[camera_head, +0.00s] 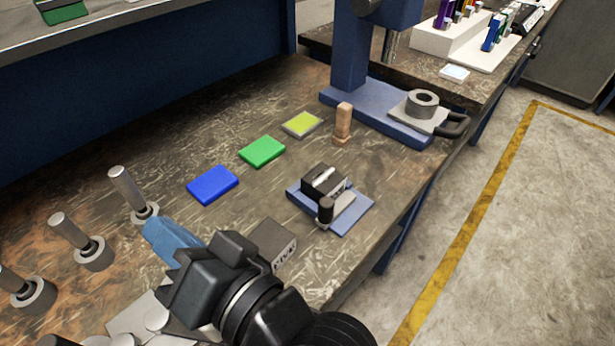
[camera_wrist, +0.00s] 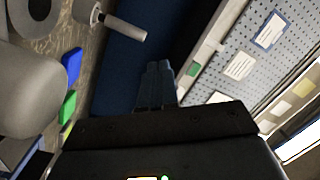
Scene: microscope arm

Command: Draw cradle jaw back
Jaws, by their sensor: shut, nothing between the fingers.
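The cradle (camera_head: 357,213) is a small blue base plate on the bench, right of centre in the head view. A dark block with a light rod lying on it sits at its back. The cradle jaw (camera_head: 343,212) looks like the grey metal piece at the front, with an upright black knob (camera_head: 326,208). I cannot tell how far the jaw stands from the block. My gripper (camera_head: 158,232) has blue fingers and is shut and empty. It is left of the cradle and well apart from it. The fingers also show in the wrist view (camera_wrist: 158,72), where the cradle is not identifiable.
Upright metal pegs on round bases (camera_head: 122,186) stand at the left, one close to my fingertips. Blue (camera_head: 212,185), green (camera_head: 262,151) and yellow (camera_head: 302,124) pads lie behind the cradle. A wooden peg (camera_head: 343,125) and a blue microscope stand (camera_head: 375,105) are further back.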

